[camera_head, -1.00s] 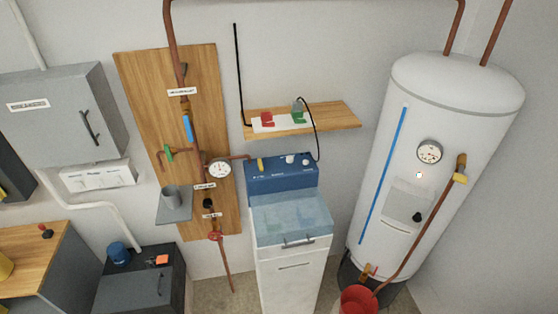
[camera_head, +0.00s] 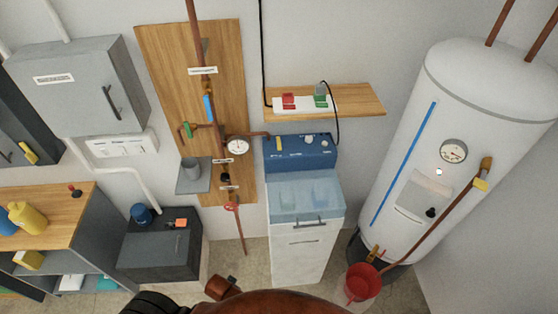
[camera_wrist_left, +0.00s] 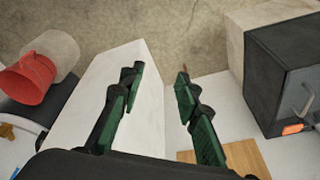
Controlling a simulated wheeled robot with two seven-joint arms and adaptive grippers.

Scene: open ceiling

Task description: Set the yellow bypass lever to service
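A small yellow lever (camera_head: 279,144) stands upright at the left of the blue control panel (camera_head: 305,152) on a white cabinet (camera_head: 300,255). Two pale knobs sit to its right; the panel's markings are too small to read. My left gripper (camera_wrist_left: 158,72) shows only in the left wrist view, with its two green-and-black fingers apart and nothing between them. The white cabinet also shows behind the fingers (camera_wrist_left: 150,110), seen from another angle. The lever cannot be made out there. My right gripper is in neither view.
A wooden shelf (camera_head: 365,98) hangs above the panel, with a dark cable dropping beside it. A piped wooden board (camera_head: 160,60) is left, a white tank (camera_head: 420,130) right.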

